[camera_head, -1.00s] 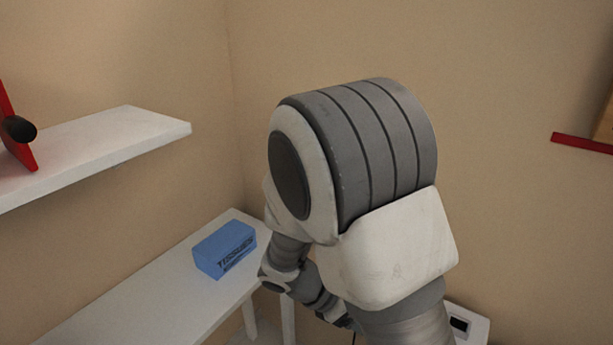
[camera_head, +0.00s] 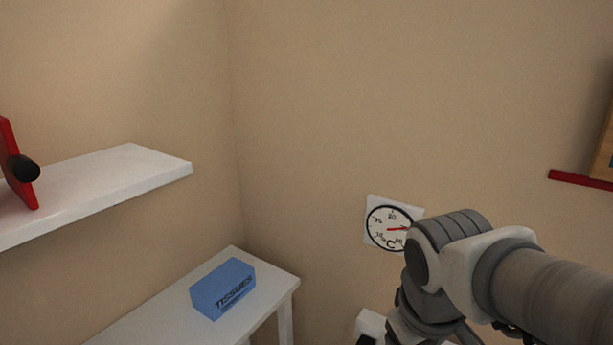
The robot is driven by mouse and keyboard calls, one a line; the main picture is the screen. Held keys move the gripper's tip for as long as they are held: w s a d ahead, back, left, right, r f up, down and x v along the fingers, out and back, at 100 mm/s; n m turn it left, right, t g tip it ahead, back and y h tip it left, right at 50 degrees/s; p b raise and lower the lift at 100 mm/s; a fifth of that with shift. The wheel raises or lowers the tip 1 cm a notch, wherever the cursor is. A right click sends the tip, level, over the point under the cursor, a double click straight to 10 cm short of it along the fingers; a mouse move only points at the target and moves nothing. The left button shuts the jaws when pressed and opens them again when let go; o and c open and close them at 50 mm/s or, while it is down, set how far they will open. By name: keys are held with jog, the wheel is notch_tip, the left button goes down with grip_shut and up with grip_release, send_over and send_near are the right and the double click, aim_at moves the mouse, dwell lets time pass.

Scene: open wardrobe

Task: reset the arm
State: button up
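My arm fills the lower right of the head view, bent at a grey and white joint, with its far part pointing down toward the bottom edge. My gripper is not clearly visible; only dark parts show at the bottom edge below the joint, so its fingers and anything in them cannot be made out.
A blue tissue box (camera_head: 223,289) lies on a white table (camera_head: 268,286) in the corner. A white shelf (camera_head: 115,178) at left bears a red item (camera_head: 20,165) with a black knob. A dial (camera_head: 391,224) hangs on the wall. A red ledge (camera_head: 580,180) is at right.

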notch_tip(320, 180, up, 18)
jog(key=s+m+t+y+p, duration=0.1)
jog(key=m+p, duration=0.3)
jog(key=p, duration=1)
jog(key=shift+s+a+r+t+p, duration=0.25)
jog(key=shift+s+t+p, duration=0.1)
jog(key=shift+s+t, duration=0.5)
jog(key=shift+d, duration=0.2)
